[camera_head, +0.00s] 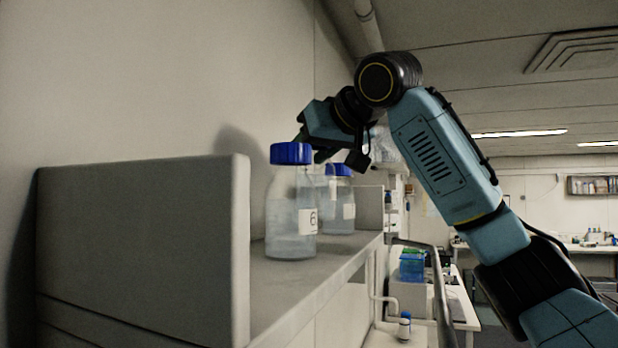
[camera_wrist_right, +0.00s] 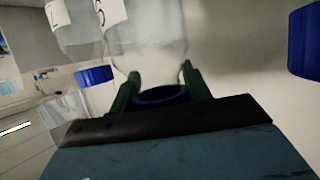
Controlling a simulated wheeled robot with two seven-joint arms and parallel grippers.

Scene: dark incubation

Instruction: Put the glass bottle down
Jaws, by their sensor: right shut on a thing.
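My right gripper (camera_head: 304,138) reaches in above the shelf, just behind the blue cap of the front glass bottle (camera_head: 283,215). In the wrist view, which is upside down, the right gripper (camera_wrist_right: 161,88) is shut on the neck area of a clear glass bottle (camera_wrist_right: 150,35), around its blue cap. In the head view this held bottle is largely hidden behind the front one; I cannot tell whether its base touches the shelf. A rear bottle's blue cap (camera_wrist_right: 95,76) shows to its left, and another blue cap (camera_wrist_right: 305,40) to its right. My left gripper is not in view.
The grey shelf (camera_head: 335,268) has a raised end panel (camera_head: 140,245) at the near left and a wall behind it. The rear bottle (camera_head: 341,218) stands farther along. Bare shelf lies in front of the front bottle. A lower bench with blue boxes (camera_head: 411,265) is beyond.

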